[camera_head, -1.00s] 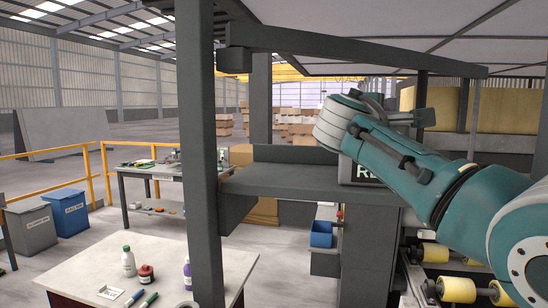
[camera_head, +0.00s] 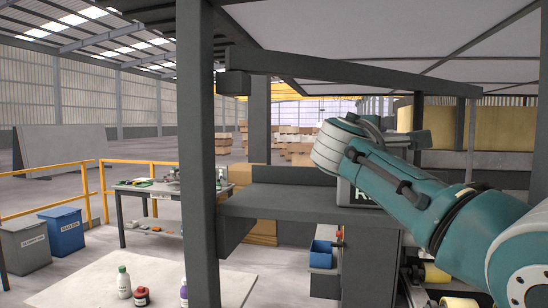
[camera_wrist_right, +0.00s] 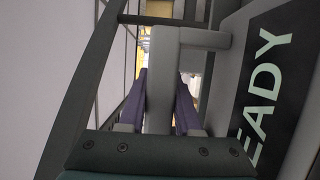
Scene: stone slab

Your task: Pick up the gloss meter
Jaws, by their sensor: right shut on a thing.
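My right gripper (camera_wrist_right: 160,84) shows in the right wrist view, its two purple fingers closed on either side of a smooth grey piece (camera_wrist_right: 160,62). The piece has a rounded top and a short bar reaching right towards a dark panel (camera_wrist_right: 262,85) marked "EADY". I cannot tell whether this piece is the gloss meter, and no other thing is clearly one. In the head view my right arm comes in from the right and its wrist hides the fingers. My left gripper is not in view.
A dark grey shelf (camera_head: 285,203) and post (camera_head: 198,160) stand ahead. A further bench (camera_head: 150,188), blue bin (camera_head: 62,232) and yellow railing (camera_head: 140,162) stand behind.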

